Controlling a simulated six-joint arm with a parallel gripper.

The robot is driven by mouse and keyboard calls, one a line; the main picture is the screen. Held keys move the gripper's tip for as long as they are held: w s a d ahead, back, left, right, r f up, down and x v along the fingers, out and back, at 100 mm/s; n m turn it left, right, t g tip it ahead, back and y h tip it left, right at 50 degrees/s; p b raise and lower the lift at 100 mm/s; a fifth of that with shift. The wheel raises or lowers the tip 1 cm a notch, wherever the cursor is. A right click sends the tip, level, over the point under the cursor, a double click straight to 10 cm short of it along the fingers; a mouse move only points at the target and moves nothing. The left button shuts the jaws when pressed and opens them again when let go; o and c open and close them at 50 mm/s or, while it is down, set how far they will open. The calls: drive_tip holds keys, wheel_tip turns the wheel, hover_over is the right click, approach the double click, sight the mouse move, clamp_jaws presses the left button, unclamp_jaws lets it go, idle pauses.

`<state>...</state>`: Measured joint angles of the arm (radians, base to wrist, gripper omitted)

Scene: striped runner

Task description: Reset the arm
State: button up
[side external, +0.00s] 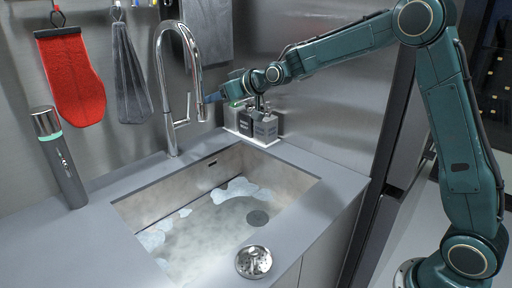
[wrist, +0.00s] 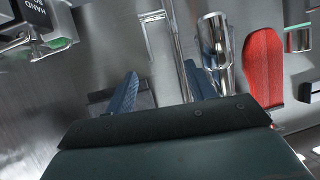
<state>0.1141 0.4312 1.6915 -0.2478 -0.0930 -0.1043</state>
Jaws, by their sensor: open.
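My gripper (side external: 212,97) is stretched out over the back right of the sink, close to the chrome faucet in the side view. In the wrist view its two blue fingers (wrist: 160,90) stand wide apart, with nothing seen between them but the metal wall and part of the faucet behind. My teal arm reaches in from the right, roughly level, above the soap bottles. Whether a finger touches the faucet cannot be told.
The faucet (side external: 162,75) rises behind the sink (side external: 160,195), which holds foamy water. Soap bottles (side external: 265,127) stand below my wrist. A red mitt (side external: 70,80) and grey cloth (side external: 130,85) hang at left. A grey bottle (side external: 60,160) stands on the counter; a strainer (side external: 254,262) lies in front.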

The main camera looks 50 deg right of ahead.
drive_tip(key=s+a+r+g, duration=0.15)
drive_tip(key=s+r, duration=0.25)
drive_tip(key=s, duration=0.9)
drive_tip(key=s+f+g+h, duration=0.1)
drive_tip(key=s+f+g, duration=0.1)
drive_tip(key=s, duration=1.4)
drive_tip(key=s+f+m+g+h, duration=0.1)
drive_tip(key=s+f+g, duration=0.2)
drive_tip(key=s, duration=1.4)
drive_tip(key=shift+d+f+g, duration=0.15)
drive_tip(key=shift+d+g, duration=0.15)
drive_tip(key=shift+g, duration=0.05)
